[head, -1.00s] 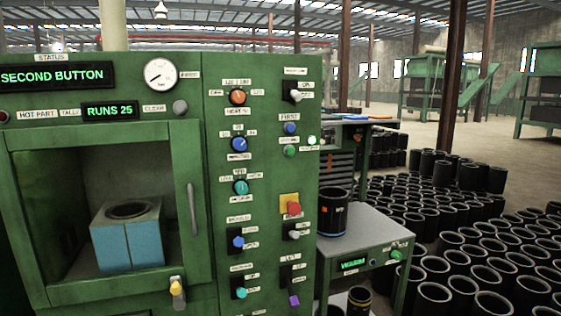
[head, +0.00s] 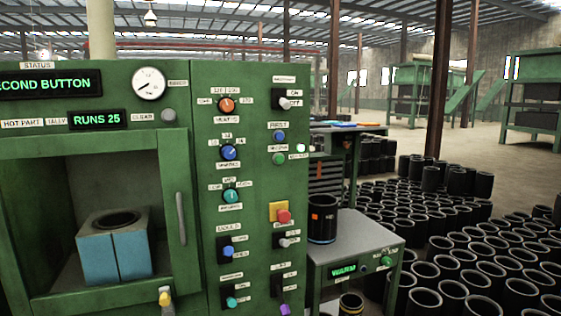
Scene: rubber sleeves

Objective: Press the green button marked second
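The green button (head: 279,159) sits on the right side of the green machine's control panel, just below a blue button (head: 279,135) labelled FIRST. A small label lies between the two, too blurred to read surely. A lit white-green lamp (head: 301,148) is at the right of the green button. The status display (head: 50,83) reads "...COND BUTTON", its left end cut off by the picture edge. Neither gripper shows in the head view.
A red button on a yellow plate (head: 283,215) and several knobs and switches are lower on the panel. A blue-grey mould (head: 114,248) stands in the open-looking chamber. A side table (head: 350,236) holds a black sleeve (head: 322,220). Many black sleeves fill the floor at right.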

